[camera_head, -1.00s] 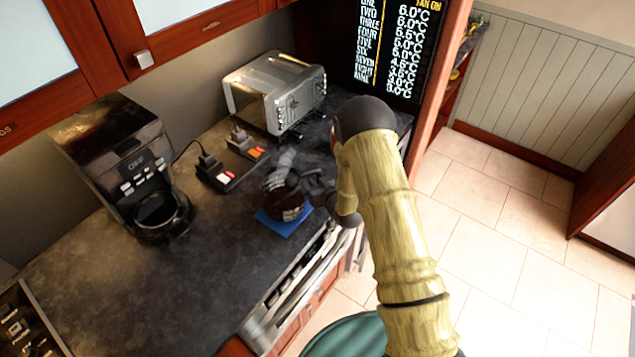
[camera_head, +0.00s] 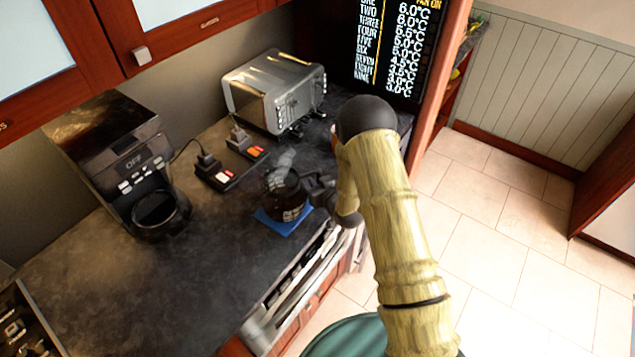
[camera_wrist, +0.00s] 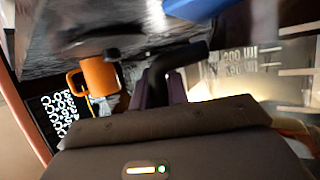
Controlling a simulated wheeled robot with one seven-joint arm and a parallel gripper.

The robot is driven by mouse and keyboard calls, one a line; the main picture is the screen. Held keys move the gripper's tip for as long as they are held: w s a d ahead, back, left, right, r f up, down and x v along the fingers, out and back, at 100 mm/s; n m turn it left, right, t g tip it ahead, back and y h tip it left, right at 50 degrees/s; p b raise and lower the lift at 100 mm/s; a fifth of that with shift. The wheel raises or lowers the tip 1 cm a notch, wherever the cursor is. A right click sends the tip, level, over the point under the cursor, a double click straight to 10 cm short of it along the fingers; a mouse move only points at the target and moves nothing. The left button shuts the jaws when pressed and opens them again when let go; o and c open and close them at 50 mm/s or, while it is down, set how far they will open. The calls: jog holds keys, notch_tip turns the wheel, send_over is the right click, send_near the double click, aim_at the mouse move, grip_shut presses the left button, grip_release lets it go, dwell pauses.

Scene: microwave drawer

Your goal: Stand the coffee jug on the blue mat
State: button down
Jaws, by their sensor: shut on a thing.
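The dark coffee jug (camera_head: 284,196) is upright over the blue mat (camera_head: 278,226), near the counter's front edge, with pale steam above it. The mat's front and left parts show past the jug. I cannot tell whether the jug's base touches the mat. My gripper (camera_head: 318,188) comes from the right and is shut on the jug's side nearest my arm, likely its handle. In the wrist view, the dark fingers (camera_wrist: 168,78) show at the middle, and a blurred blue patch of the mat (camera_wrist: 195,8) is at the top edge.
The coffee machine (camera_head: 130,175) stands at left, and a silver toaster (camera_head: 272,92) at the back. A black power strip with plugs (camera_head: 222,175) lies behind the jug. The counter left of the mat is clear. An orange mug-like thing (camera_wrist: 100,77) shows in the wrist view.

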jog(key=shift+r, duration=0.1)
dwell(0.3)
jog(key=c, duration=1.3)
grip_release()
jog(key=shift+s+b, duration=0.2)
jog(key=shift+b, duration=0.1)
jog(key=b+v, duration=0.2)
jog(key=v, duration=1.2)
jog(key=shift+s+d+r, duration=0.15)
jog(key=shift+s+r, duration=0.05)
jog(key=shift+r, duration=0.1)
jog(key=shift+p, duration=0.35)
